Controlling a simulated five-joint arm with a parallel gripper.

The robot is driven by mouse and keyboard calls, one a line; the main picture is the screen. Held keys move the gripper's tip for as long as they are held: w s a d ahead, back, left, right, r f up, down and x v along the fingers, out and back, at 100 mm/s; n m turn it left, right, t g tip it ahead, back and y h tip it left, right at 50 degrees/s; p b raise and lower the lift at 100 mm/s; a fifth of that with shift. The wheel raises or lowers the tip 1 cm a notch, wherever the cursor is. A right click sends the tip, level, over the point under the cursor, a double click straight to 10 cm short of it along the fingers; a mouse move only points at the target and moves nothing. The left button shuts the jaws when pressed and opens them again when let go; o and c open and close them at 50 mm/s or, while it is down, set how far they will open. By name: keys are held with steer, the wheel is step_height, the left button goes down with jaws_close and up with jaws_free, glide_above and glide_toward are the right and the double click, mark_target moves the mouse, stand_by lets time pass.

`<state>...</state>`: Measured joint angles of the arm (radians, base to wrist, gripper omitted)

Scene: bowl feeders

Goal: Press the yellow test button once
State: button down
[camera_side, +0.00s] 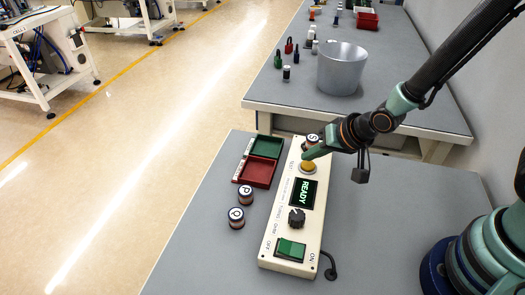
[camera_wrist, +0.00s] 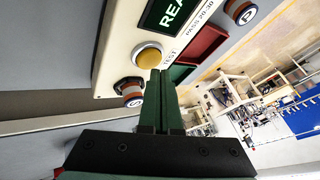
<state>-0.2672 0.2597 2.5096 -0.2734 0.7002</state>
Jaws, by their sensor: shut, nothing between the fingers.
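The yellow test button (camera_side: 308,166) sits near the far end of a cream control box on the grey table. In the wrist view the yellow button (camera_wrist: 148,57) is round, in a pale ring, beside the word TEST. My gripper (camera_side: 310,155) is shut and empty, its green fingers over the far end of the box by the button. In the wrist view the shut fingertips (camera_wrist: 162,72) appear just beside the button's edge. I cannot tell whether they touch it. The box's display (camera_side: 303,194) reads READY.
A dark knob (camera_side: 296,219) and a green rocker switch (camera_side: 290,248) are on the box. Round pieces marked P (camera_side: 245,194) and Q (camera_side: 236,218) stand left; one marked S (camera_side: 312,140) stands behind the gripper. A red tray (camera_side: 257,172) and green tray (camera_side: 265,147) lie beside the box.

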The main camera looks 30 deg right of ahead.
mark_target(310, 167)
steer(key=shift+f, duration=0.25)
steer(key=shift+f, duration=0.45)
stand_by(1.0)
steer(key=shift+r, duration=0.9)
steer(key=shift+r, duration=2.55)
